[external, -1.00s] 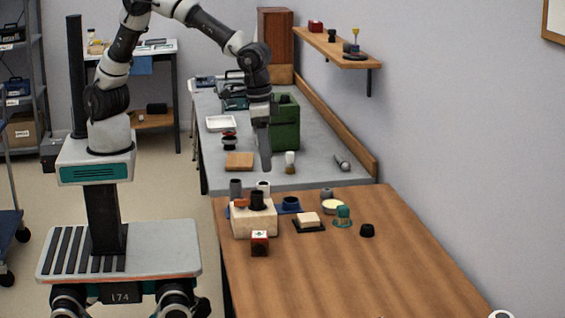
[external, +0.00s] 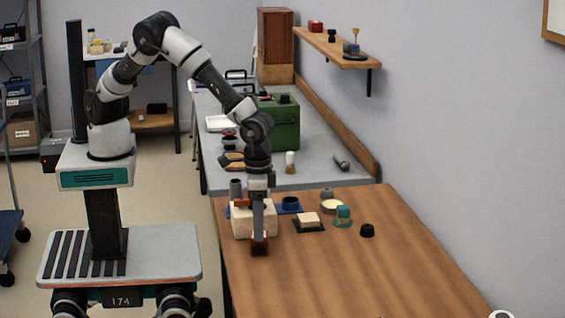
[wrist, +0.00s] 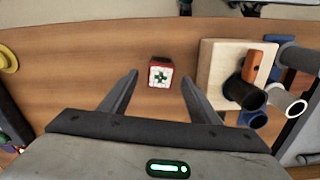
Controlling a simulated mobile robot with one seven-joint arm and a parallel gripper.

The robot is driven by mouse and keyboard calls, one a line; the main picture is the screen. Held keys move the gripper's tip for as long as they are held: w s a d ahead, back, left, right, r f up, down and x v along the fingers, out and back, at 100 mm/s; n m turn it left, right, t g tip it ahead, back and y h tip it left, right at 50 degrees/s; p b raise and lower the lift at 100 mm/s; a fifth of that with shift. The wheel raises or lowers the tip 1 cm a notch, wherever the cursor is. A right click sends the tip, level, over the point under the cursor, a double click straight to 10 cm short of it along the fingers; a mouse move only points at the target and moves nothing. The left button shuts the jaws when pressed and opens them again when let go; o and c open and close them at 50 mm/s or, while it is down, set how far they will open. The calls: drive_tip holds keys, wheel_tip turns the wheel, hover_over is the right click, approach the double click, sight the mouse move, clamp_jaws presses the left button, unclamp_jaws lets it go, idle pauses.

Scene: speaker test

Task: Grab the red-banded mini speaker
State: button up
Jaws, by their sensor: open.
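A small red-and-white cube (wrist: 160,73), which I take for the red-banded mini speaker, sits on the wooden table in the wrist view. Its pale face carries a dark green cross-like mark and red shows around its edges. My gripper (external: 258,234) points down over it in the external view and hides most of it. In the wrist view my gripper (wrist: 160,84) is open. The cube shows between the two fingers, near their tips, with a gap on each side. Nothing is held. How high the fingertips are above the table is hard to tell.
A pale block (wrist: 212,66) stands close to the right finger in the wrist view, with dark cylinders and an orange piece by it. A black-based pale block (external: 308,221), a teal item (external: 343,215) and a black knob (external: 367,230) stand farther right. The table's front is clear.

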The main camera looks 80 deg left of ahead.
sight(259, 243)
wheel_tip(259, 243, down, 5)
drive_tip(key=shift+f, duration=0.15)
drive_tip(key=c, duration=1.2)
